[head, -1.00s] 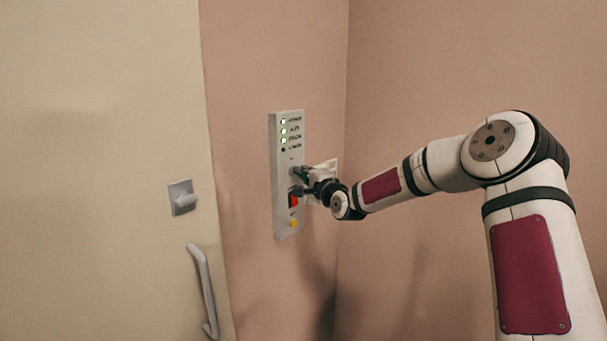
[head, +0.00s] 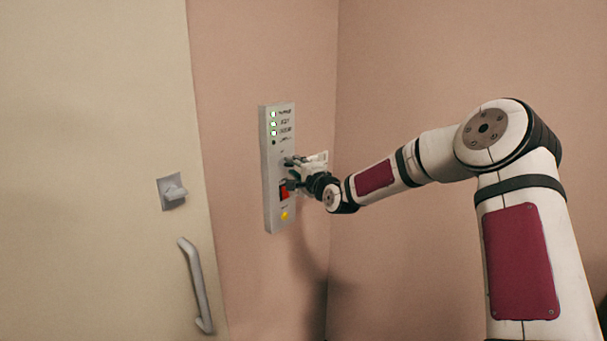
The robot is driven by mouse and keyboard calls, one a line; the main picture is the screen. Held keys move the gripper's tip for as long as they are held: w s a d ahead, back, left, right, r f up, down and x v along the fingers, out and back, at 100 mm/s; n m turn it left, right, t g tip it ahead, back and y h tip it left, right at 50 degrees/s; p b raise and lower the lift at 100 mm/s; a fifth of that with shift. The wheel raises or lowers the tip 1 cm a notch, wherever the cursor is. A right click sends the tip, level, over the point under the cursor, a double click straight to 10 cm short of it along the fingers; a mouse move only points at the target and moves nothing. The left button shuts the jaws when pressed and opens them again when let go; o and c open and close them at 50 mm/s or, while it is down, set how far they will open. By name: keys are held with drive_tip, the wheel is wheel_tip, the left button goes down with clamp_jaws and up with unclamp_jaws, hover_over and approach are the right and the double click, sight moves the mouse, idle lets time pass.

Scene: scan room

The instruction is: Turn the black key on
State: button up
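A pale grey control panel (head: 267,175) is mounted upright on the pink wall. It has a column of small lights at its top, of which the upper three are lit and the lowest is dark. A red switch (head: 283,192) and a yellow button (head: 285,216) sit on its lower part. My gripper (head: 290,172) is at the middle of the panel, just above the red switch, with its fingertips at or very near the surface. The black key cannot be made out; my gripper covers that area. The finger gap is too small to read.
A cream door (head: 95,170) stands left of the panel, with a grey turn latch (head: 172,192) and a long pull handle (head: 196,285) sticking out. A wall corner is just right of the panel. The space before the door is clear.

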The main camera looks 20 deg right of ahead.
drive_tip(key=v, duration=1.1)
drive_tip(key=shift+s+d, duration=0.1)
drive_tip(key=s+a+f+n+g, duration=0.2)
drive_tip(key=s+a+n+g, duration=0.2)
drive_tip(key=n, duration=0.1)
drive_tip(key=s+r+n+g+h, duration=0.2)
drive_tip(key=s+n+g, duration=0.2)
drive_tip(key=s, duration=1.6)
drive_tip(key=s+r+n+g+h, duration=0.2)
drive_tip(key=s+n, duration=0.4)
drive_tip(key=s, duration=1.4)
drive_tip(key=shift+s+d+r+g, duration=0.2)
drive_tip(key=shift+d+r+g, duration=0.3)
drive_tip(key=shift+g, duration=0.5)
